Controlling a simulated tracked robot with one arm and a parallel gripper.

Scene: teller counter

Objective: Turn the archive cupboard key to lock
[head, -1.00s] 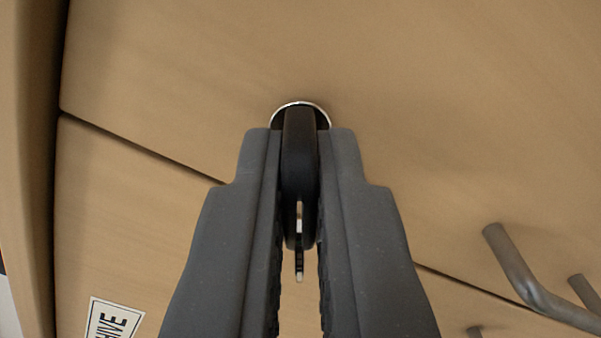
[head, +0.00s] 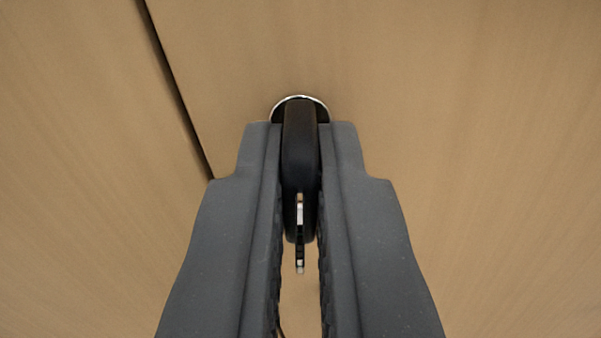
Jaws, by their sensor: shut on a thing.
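The black head of the key (head: 300,150) stands in the round lock, whose bright metal rim (head: 299,98) shows as an arc above it. My gripper (head: 300,140) is shut on the key head, one dark grey finger on each side. The key sits at the middle of the head view and lines up with the fingers. A small metal piece (head: 300,207) shows below the key head, between the fingers. The cupboard front (head: 450,150) is light wood. The lower part of the lock is hidden by the key and fingers.
A dark seam (head: 178,90) between two wooden panels runs steeply from the top left down to my left finger. The wood around the lock is flat and bare. No handle or label is in view now.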

